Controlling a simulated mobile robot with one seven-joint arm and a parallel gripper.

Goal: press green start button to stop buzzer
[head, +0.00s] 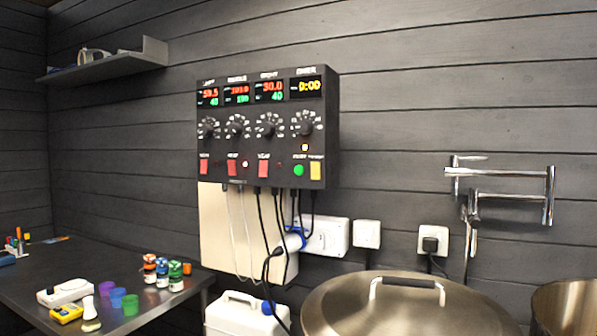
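The green start button (298,170) is a small round button at the lower right of a black control box (332,130) on the dark plank wall. Three red switches (232,167) line the bottom of the box to the left. My gripper is not in view, and nothing covers the button.
A large steel pot with a lid (400,310) stands below the box, with another metal vessel (570,308) at right. Cables and a white canister (235,315) are under the box. A table (50,290) with small bottles is at left. A folding metal wall arm (500,172) sticks out at right.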

